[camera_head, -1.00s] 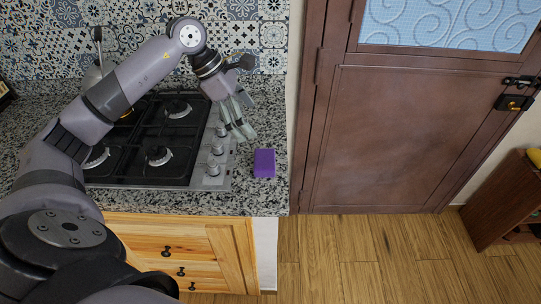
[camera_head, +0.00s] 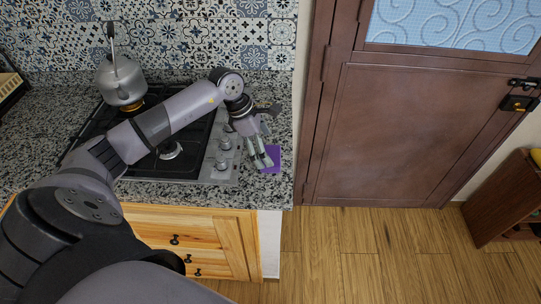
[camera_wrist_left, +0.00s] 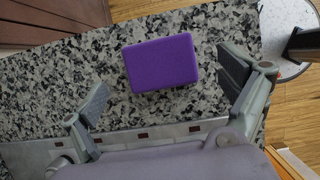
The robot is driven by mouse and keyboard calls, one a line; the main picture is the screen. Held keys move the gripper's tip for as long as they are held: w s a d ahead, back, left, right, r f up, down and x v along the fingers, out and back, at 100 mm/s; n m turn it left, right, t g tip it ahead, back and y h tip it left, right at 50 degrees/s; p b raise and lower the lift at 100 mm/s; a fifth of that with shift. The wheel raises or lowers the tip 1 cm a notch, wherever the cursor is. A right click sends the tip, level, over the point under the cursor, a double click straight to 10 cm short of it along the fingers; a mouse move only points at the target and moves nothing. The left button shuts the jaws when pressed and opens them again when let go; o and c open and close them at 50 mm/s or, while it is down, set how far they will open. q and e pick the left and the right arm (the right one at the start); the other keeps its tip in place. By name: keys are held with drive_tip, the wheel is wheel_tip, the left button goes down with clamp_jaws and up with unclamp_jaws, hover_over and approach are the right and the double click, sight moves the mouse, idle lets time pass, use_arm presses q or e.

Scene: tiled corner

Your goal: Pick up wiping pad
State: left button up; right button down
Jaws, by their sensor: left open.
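The wiping pad (camera_head: 273,160) is a purple block lying flat on the speckled granite counter, right of the stove. In the head view my left gripper (camera_head: 262,163) is over it and partly hides it. In the left wrist view the whole pad (camera_wrist_left: 160,63) shows between the two spread fingers of my left gripper (camera_wrist_left: 165,88), a little beyond the tips. The gripper is open and empty, and the pad is apart from both fingers. My right gripper is in neither view.
The gas stove (camera_head: 195,168) with its knobs lies just left of the pad. A kettle (camera_head: 121,82) stands on its back burner. The granite counter (camera_head: 283,110) ends at the right, before a brown door (camera_head: 400,130). Wooden drawers (camera_head: 205,235) are below.

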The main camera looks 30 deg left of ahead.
sight(270, 155)
use_arm(q)
drive_tip(key=p+x, duration=0.1)
drive_tip(key=x, duration=0.2)
drive_tip(key=shift+f, duration=0.25)
drive_tip(key=shift+w+d+f, duration=0.1)
drive_tip(key=shift+d+f, duration=0.05)
drive_tip(key=shift+f, duration=0.15)
drive_tip(key=shift+c, duration=0.4)
drive_tip(key=c, duration=1)
